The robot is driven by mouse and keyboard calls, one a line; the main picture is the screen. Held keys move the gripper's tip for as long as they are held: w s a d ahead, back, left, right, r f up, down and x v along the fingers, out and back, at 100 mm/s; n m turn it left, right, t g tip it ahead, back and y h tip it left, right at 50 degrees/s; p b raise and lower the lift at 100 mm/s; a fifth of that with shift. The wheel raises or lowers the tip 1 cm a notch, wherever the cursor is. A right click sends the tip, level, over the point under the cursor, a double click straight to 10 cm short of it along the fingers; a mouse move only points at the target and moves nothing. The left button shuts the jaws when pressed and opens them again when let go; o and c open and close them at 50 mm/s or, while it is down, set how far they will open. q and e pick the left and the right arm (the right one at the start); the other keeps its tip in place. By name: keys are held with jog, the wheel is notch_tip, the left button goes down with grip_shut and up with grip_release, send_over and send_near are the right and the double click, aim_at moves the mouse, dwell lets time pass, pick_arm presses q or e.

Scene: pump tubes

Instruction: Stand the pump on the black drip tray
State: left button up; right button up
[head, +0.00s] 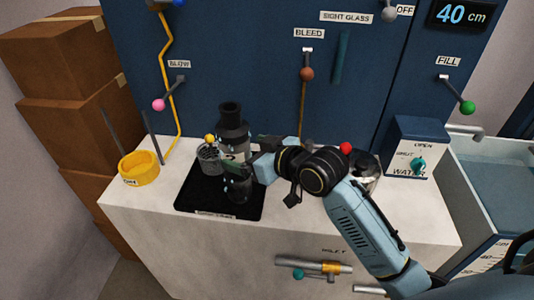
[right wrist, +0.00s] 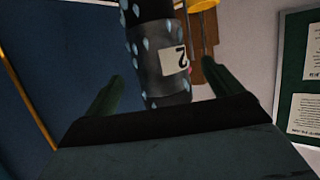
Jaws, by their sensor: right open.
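The pump (head: 232,128) is a dark upright cylinder with a narrower neck, water drops and a white label marked 2. In the head view its lower end is over the black drip tray (head: 187,198); it looks upright there, with its base contact hard to tell. My right gripper (head: 240,168) is at the pump's middle, coming from the right, and covers part of it. In the right wrist view the pump (right wrist: 160,65) stands between my right gripper's (right wrist: 163,98) two open fingers, with gaps visible on both sides. My left gripper is not in view.
A grey perforated cylinder (head: 208,157) with a yellow ball stands close left of the pump. A yellow round container (head: 139,169) is farther left. A metal pot (head: 366,170) and a blue water box (head: 415,147) stand to the right. The blue panel with levers rises behind.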

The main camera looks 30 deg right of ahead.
jog(key=v, duration=0.6)
jog(key=shift+s, duration=0.35)
jog(key=shift+d+r, duration=0.1)
jog(key=s+d+f+m+g+h, duration=0.1)
jog(key=s+f+m+g+h, duration=0.3)
jog(key=s+f+g, duration=1.1)
jog(key=s+f+n+t+h, duration=0.15)
jog(key=s+f, duration=0.25)
jog(key=f, duration=1)
jog(key=s+f+t+y, duration=0.1)
jog(key=s+f+t, duration=0.25)
jog(key=f, duration=1.05)
jog(key=s+d+f+g, duration=0.2)
jog(key=s+f, duration=1.2)
jog(key=s, duration=0.2)
jog(key=shift+d+f+h, duration=0.2)
jog(key=shift+d+h, duration=0.15)
jog(key=shift+d, duration=0.05)
jog(key=shift+s+n, duration=0.15)
jog(key=shift+n, duration=0.1)
